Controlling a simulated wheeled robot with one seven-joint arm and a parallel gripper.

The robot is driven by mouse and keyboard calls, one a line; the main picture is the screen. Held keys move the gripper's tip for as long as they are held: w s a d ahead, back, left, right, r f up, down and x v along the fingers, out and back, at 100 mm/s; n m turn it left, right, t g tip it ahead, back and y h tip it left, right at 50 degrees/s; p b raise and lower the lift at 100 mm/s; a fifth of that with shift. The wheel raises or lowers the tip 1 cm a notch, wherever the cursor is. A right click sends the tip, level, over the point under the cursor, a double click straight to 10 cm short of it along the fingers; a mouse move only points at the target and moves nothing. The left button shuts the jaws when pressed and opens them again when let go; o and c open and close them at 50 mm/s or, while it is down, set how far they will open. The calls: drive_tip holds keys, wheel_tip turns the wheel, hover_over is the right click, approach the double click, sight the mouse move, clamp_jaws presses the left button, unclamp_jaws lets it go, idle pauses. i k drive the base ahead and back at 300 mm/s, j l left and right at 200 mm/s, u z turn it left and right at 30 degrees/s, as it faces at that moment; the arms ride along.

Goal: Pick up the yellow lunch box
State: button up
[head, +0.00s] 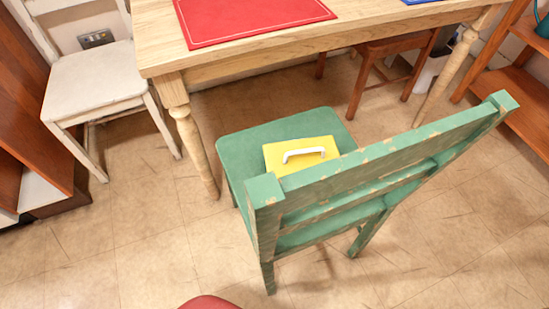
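The yellow lunch box (292,149) lies on the seat of a green wooden chair (238,150). It has a white handle (304,154) on the side or face toward the camera. The chair's backrest stands between the camera and the box and hides its lower part. My gripper is not in view.
A wooden table (158,53) stands behind the chair, with a red mat (250,14) and part of a blue mat (425,1) on it. A white chair (92,80) is at left, a brown chair (395,45) behind the table, wooden shelves (513,80) at right. Tiled floor (130,235) is open at front left.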

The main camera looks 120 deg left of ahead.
sight(284, 158)
drive_tip(key=u, duration=3.75)
drive_tip(key=k+z, duration=0.2)
drive_tip(key=k, duration=0.2)
drive_tip(key=k+l+z, duration=0.15)
drive_tip(key=k, duration=0.3)
drive_tip(key=k+l+z, duration=0.2)
drive_tip(key=k, duration=0.2)
drive_tip(key=i+j+z, duration=0.4)
drive_tip(key=j, duration=0.2)
drive_tip(key=j+z, duration=0.2)
drive_tip(key=i+j+z, duration=0.2)
drive_tip(key=j, duration=0.3)
drive_tip(key=i+j, duration=0.1)
drive_tip(key=j, duration=0.4)
drive_tip(key=i+j, duration=0.1)
drive_tip(key=j, duration=0.4)
drive_tip(key=i+j, duration=0.1)
drive_tip(key=j, duration=0.95)
drive_tip(key=i+j, duration=0.15)
drive_tip(key=j, duration=0.35)
